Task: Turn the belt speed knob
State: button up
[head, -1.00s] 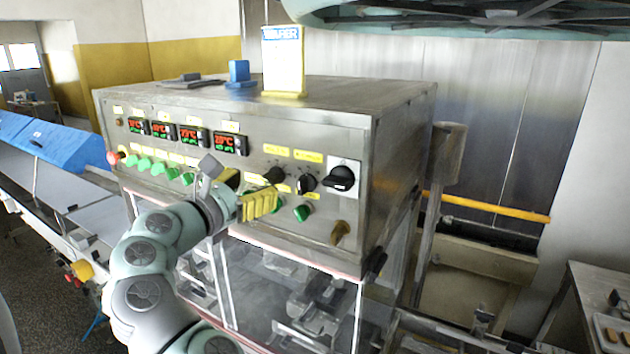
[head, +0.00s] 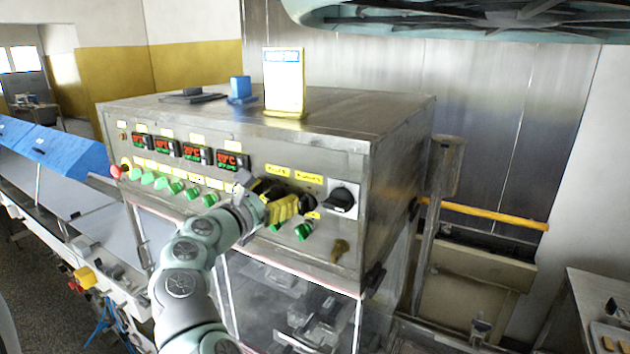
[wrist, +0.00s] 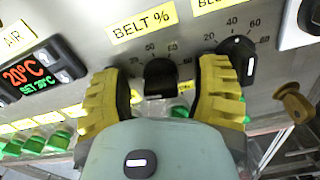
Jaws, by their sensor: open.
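The belt speed knob (wrist: 160,76) is black, under a yellow "BELT %" label (wrist: 143,23) on the steel control panel. In the wrist view it sits between the two yellow fingers of my gripper (wrist: 162,92). The fingers are apart, with a gap visible on each side of the knob. The right finger is close to a second black knob (wrist: 237,58) with its own scale. In the head view my gripper (head: 274,201) is at the panel and largely hides the belt knob. Whether the fingertips touch the panel cannot be told.
A large black rotary switch (head: 341,199) is to the right of my gripper. Green buttons (head: 303,231) lie below it, and a brass key (head: 339,249) is lower right. Red temperature displays (head: 194,154) are to the left.

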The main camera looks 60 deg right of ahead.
jog(key=shift+c, duration=0.3)
grip_shut()
jog(key=shift+f+m+b, duration=0.15)
jog(key=shift+m+b, duration=0.15)
jog(key=shift+b, duration=0.15)
jog(key=m+b, duration=0.5)
jog(key=shift+s+f+m, duration=0.15)
jog(key=shift+f+m, duration=0.05)
jog(key=shift+m, duration=0.1)
jog(key=shift+r+m+b, duration=0.1)
jog(key=shift+m+b, duration=1.3)
jog(key=shift+m, duration=0.1)
